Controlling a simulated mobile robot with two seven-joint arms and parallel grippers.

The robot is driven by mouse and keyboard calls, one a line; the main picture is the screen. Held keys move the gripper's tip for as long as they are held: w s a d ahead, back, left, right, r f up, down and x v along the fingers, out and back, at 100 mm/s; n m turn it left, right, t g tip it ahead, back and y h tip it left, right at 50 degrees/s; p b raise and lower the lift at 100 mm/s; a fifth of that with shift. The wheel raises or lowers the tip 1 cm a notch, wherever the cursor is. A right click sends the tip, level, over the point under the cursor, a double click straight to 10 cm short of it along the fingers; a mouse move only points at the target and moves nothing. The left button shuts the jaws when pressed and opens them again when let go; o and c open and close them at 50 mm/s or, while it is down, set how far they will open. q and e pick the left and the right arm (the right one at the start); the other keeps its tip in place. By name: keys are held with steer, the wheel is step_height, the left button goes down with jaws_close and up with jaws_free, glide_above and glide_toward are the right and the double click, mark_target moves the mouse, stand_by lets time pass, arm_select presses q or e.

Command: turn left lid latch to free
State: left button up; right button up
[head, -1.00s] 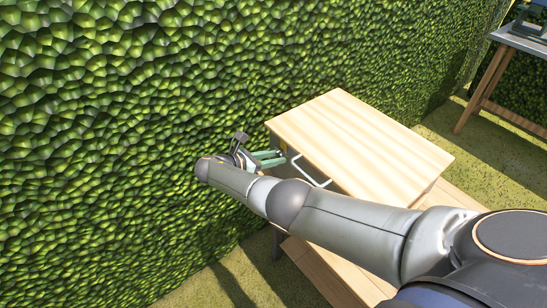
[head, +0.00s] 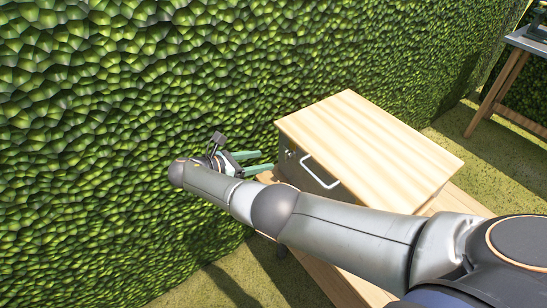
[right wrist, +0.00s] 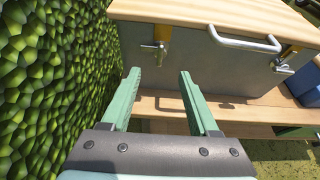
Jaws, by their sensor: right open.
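The box (head: 312,178) has a grey body and a pale wooden lid (head: 370,145). The left lid latch (right wrist: 158,48) is a small metal piece on a yellow strip, just under the lid near the box's left end. It is small in the head view (head: 289,154), and I cannot tell whether it is free. My right gripper (head: 266,160) is open and empty, its teal fingers pointing at the box's latch side. In the right wrist view the fingertips (right wrist: 158,72) are apart, with the left latch above the gap between them. My left gripper is not in view.
A metal handle (right wrist: 232,40) and a second latch (right wrist: 284,66) are on the same box side. The box stands on a wooden bench (right wrist: 240,108). A leafy hedge (head: 110,120) rises close beside my right gripper. Another table (head: 525,42) stands far right.

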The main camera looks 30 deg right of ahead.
steer(key=v, duration=0.3)
steer(key=shift+a+r, duration=0.15)
steer(key=shift+a, duration=0.2)
steer(key=shift+s, duration=0.15)
